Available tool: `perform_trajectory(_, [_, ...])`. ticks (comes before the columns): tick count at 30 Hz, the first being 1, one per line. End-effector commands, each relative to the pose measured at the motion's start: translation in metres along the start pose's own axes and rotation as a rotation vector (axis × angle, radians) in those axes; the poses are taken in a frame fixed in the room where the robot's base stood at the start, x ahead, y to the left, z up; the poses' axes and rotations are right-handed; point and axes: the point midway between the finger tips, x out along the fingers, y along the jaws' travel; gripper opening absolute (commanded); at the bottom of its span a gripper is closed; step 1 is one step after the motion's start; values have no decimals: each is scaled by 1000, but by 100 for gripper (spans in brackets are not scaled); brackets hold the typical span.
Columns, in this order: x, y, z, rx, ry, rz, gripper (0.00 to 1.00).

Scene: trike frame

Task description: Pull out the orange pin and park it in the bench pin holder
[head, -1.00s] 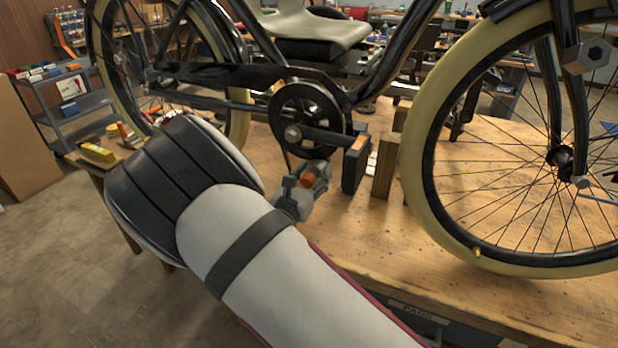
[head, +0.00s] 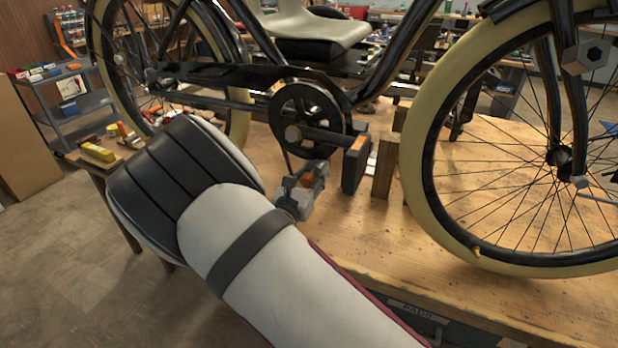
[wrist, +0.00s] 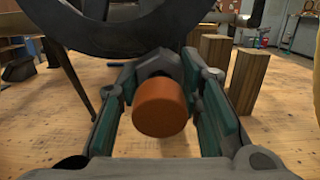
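The orange pin (wrist: 160,108) shows its round end toward the camera in the wrist view, with a grey faceted part behind it. My gripper (wrist: 160,75) has one green-padded finger on each side of it, drawn in close, and looks shut on it; the contact is partly hidden. In the head view, my gripper (head: 304,188) is below the bike's crank, with the orange pin (head: 308,180) showing between its fingers. What the pin's far end sits in is hidden. I cannot make out the bench pin holder for certain.
The trike's chainring (head: 308,118) and pedal (head: 355,165) are just above and right of my gripper. Wooden blocks (head: 385,166) stand behind the pedal. The front wheel (head: 425,190) is at the right. The wooden bench top (head: 365,235) is bare in front.

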Motion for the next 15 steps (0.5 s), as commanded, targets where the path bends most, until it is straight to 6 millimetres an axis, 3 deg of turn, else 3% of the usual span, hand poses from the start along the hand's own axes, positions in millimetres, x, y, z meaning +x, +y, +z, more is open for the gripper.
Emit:
perform_trajectory(1, [0, 0, 0, 0, 0, 0, 0])
perform_trajectory(2, [0, 0, 0, 0, 0, 0, 38])
perform_trajectory(6, [0, 0, 0, 0, 0, 0, 67])
perform_trajectory(15, [0, 0, 0, 0, 0, 0, 67])
